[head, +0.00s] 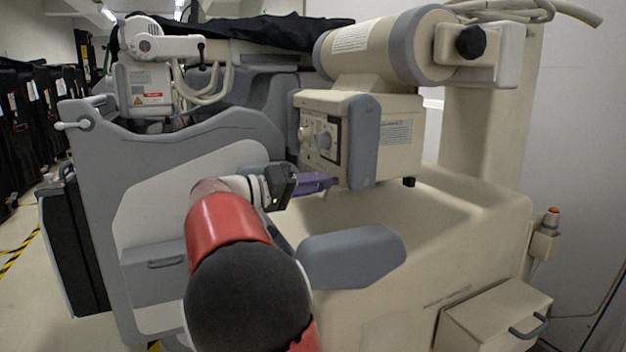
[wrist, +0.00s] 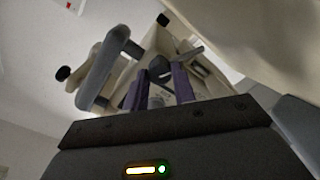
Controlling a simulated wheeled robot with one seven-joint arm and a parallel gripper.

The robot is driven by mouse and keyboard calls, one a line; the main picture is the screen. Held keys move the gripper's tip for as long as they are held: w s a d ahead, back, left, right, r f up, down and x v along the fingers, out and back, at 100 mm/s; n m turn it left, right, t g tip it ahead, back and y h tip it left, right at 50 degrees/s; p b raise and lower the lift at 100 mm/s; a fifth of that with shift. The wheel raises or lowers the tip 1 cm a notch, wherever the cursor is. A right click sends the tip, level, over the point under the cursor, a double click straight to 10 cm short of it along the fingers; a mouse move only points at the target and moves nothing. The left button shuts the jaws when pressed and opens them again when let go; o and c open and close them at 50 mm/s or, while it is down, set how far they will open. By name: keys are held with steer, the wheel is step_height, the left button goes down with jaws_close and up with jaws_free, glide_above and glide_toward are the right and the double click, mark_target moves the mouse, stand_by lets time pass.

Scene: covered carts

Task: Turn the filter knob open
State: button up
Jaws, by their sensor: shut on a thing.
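My gripper (head: 325,183) has purple fingers and reaches in from the left at the lower edge of the beige control box (head: 400,135). In the wrist view, the gripper (wrist: 160,85) has its fingers on either side of a small dark grey knob-like part (wrist: 160,67), and it is shut on that part. I take this to be the filter knob, but the fingers cover some of it and its turn angle cannot be read. Round grey knobs (head: 323,141) show on the dark-framed panel above the gripper in the head view.
A thick beige cylinder (head: 385,45) sits above the box. A grey padded bumper (head: 352,255) juts out below my gripper. A grey side panel (head: 90,165) stands at left. A low drawer unit (head: 495,315) stands at lower right. Open floor shows at far left.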

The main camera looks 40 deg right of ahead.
steer(key=shift+n+p, duration=3.15)
steer(key=shift+n, duration=1.15)
steer(key=shift+f+n, duration=0.1)
steer(key=shift+n, duration=0.2)
steer(key=o, duration=1)
steer(key=v, duration=0.7)
steer(key=shift+w+a, duration=0.1)
steer(key=shift+a, duration=0.3)
